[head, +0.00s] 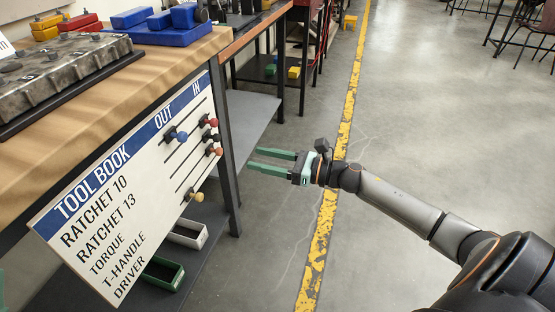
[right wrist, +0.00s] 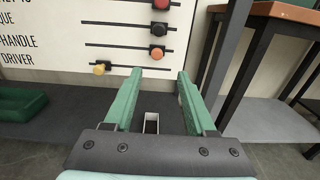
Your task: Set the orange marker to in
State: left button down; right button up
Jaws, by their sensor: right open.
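The orange marker (head: 214,151) is a round knob on the fourth slot of the white tool board (head: 140,190), the T-HANDLE row. It stands near the slot's right end, on the IN side, and also shows in the right wrist view (right wrist: 157,52). My right gripper (head: 251,159) is open and empty, to the right of the board and apart from the marker. In the right wrist view its fingertips (right wrist: 160,74) lie below the orange marker. A teal sliver at the head view's left edge may be my left gripper; its jaws cannot be made out.
Red (head: 209,122) and black (head: 212,137) markers sit at the IN side above the orange one. The blue (head: 176,134) and yellow (head: 195,196) markers sit toward OUT. A dark table leg (head: 225,140) stands beside the board. Bins (head: 188,233) rest on the shelf below.

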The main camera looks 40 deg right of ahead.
pick_arm(q)
jog(key=shift+r, duration=0.3)
pick_arm(e)
jog(key=shift+v, duration=1.85)
